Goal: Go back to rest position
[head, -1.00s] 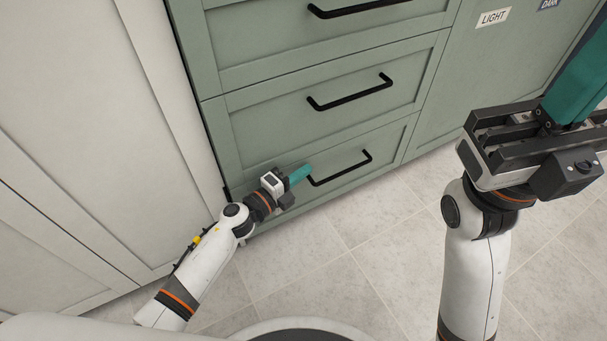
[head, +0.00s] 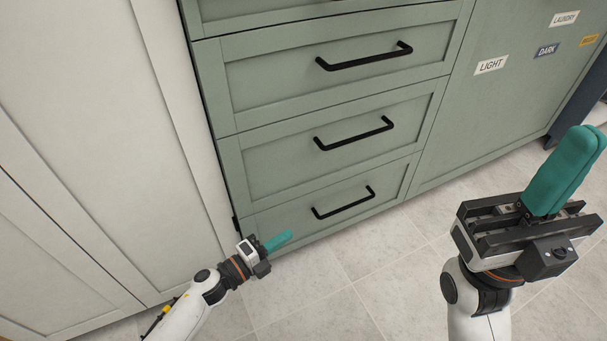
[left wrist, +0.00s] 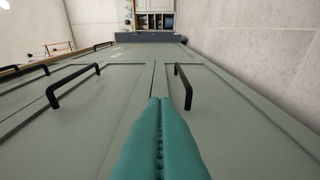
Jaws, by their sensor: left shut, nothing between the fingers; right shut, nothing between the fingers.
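My left gripper (head: 281,240) has teal fingers and shows at the lower middle of the head view, in front of the bottom green drawer (head: 290,215). Its fingers are pressed together and empty; they also show in the left wrist view (left wrist: 160,120), near a black drawer handle (left wrist: 184,86) but not around it. My right gripper (head: 580,145) is at the right of the head view, its teal fingers pointing up, shut and empty.
Green drawers with black handles (head: 345,203) stand in front of me, all closed. A green panel at the right bears a LIGHT label (head: 491,65) and a DARK label (head: 546,50). White cabinet doors (head: 90,150) are at the left. The tiled floor (head: 380,270) is clear.

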